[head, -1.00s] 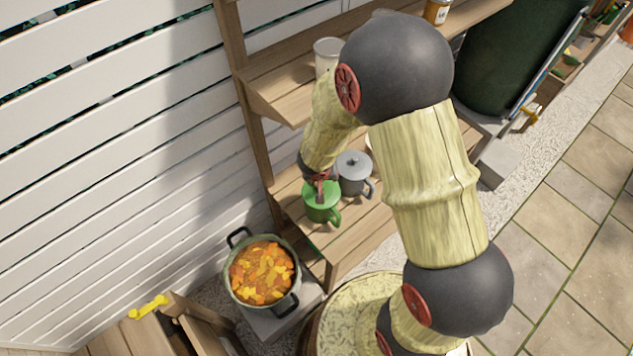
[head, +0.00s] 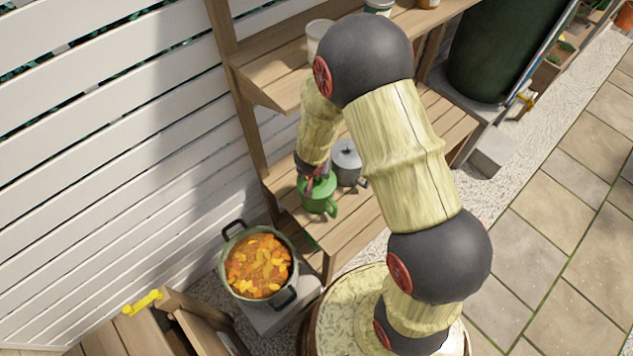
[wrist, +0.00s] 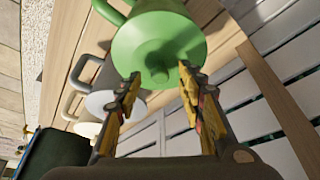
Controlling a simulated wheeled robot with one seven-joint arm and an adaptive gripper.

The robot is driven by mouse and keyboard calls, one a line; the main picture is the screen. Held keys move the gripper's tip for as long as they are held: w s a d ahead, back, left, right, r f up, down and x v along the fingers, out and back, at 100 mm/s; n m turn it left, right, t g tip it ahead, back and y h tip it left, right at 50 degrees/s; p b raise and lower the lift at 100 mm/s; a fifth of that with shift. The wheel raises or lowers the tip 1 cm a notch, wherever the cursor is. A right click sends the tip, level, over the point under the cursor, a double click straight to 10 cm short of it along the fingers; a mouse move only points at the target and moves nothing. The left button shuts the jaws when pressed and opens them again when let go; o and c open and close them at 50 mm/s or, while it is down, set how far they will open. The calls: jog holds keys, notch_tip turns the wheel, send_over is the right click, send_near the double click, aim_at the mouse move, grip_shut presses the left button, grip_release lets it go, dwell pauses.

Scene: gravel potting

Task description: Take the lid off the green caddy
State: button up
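The green caddy (head: 318,203) stands on the wooden shelf with its handle toward the lower right in the head view. Its green lid (wrist: 150,48) is on top, with a knob in the middle, in the wrist view. My gripper (wrist: 160,85) is open, with one finger on each side of the knob's near end. I cannot tell whether the fingers touch the knob. In the head view my gripper (head: 312,170) is at the top of the caddy and partly hides the lid.
A grey lidded caddy (head: 346,160) stands close beside the green one. A pot of orange pieces (head: 258,265) stands lower left on a block. A higher shelf (head: 270,80) holds a pale cup (head: 318,35). White slatted fence (head: 100,150) is at the left.

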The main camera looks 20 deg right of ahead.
jog(key=shift+w+f, duration=0.15)
jog(key=shift+f, duration=0.1)
jog(key=shift+c, duration=0.7)
jog(key=c, duration=0.8)
grip_shut()
